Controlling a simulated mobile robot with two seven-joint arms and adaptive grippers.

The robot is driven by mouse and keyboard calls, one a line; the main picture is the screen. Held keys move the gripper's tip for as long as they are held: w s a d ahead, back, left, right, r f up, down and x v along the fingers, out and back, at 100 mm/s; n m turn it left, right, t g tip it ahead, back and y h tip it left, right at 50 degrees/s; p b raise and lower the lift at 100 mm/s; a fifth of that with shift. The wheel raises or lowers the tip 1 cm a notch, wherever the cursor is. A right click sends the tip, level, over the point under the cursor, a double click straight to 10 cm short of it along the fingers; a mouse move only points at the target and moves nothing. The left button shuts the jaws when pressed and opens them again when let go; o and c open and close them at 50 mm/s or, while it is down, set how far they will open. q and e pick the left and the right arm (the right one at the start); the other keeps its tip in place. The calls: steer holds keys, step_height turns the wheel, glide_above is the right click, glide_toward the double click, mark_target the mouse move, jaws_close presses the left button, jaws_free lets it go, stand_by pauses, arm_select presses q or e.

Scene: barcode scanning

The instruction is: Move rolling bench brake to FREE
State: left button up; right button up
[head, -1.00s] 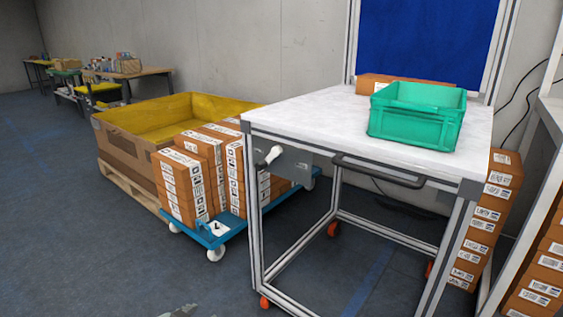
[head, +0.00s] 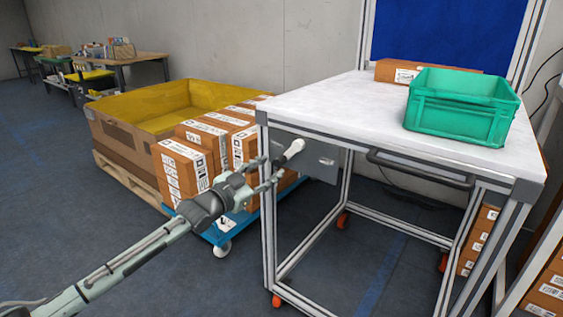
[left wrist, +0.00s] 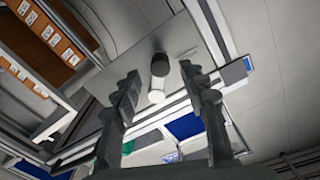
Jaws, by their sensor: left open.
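The rolling bench (head: 330,98) has a white top, a metal frame and orange-red casters. A grey plate (head: 322,163) under its left end carries the brake lever, with a pale rounded handle end (head: 293,148). My left gripper (head: 272,170) is open and close to the handle end, just left of and below it in the head view. In the left wrist view the white handle end (left wrist: 157,96) and its dark part (left wrist: 160,65) show between the two spread fingers. I see no clear contact. The FREE marking is not readable. My right gripper is not in view.
A green crate (head: 462,105) and a flat carton (head: 428,71) sit on the bench top. A blue dolly (head: 212,234) with stacked cartons (head: 184,168) stands close behind my left arm. A yellow-lined bin (head: 125,150) is on a pallet. The floor in front is clear.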

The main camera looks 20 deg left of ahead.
mark_target(276, 164)
arm_select(q)
steer(key=x, duration=0.5)
steer(key=shift+w, duration=0.15)
